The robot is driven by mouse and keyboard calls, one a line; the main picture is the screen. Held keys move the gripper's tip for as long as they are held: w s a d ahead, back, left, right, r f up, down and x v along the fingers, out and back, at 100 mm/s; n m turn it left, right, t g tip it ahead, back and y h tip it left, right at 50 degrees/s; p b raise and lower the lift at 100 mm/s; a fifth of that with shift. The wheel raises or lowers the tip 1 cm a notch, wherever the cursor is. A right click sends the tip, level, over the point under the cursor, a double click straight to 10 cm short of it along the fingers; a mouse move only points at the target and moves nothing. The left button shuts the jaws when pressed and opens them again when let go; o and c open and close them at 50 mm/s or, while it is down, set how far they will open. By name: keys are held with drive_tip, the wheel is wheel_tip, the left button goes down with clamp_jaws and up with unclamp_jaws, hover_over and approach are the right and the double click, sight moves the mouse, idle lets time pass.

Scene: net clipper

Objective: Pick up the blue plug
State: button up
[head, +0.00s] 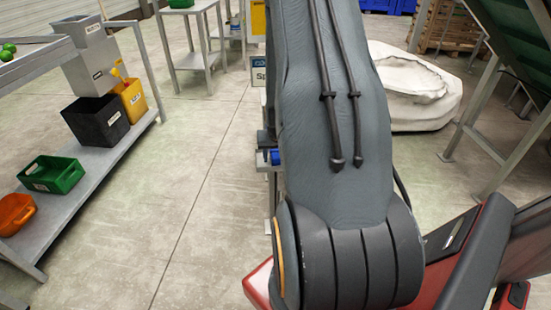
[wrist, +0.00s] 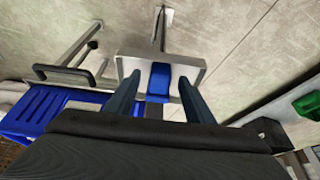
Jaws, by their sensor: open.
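The blue plug (wrist: 159,80) sits on a small pale metal stand (wrist: 190,72) in the wrist view. My gripper (wrist: 157,84) is open, with one dark blue finger on each side of the plug. A gap shows between the plug and each finger. The lower part of the plug runs toward the gripper body, and its end is hidden there. In the head view a bit of blue (head: 275,157) shows at the left edge of my arm, on a small stand. My arm hides the rest and the gripper.
In the head view a metal bench at left carries an orange bin (head: 14,212), a green bin (head: 52,175), a black bin (head: 97,122) and a yellow bin (head: 132,100). A white sack (head: 415,90) lies at right. The floor (head: 190,210) between is clear.

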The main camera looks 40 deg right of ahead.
drive_tip(key=shift+x, duration=0.9)
drive_tip(key=shift+r, duration=0.1)
drive_tip(key=c, duration=1.1)
drive_tip(key=shift+c, duration=0.2)
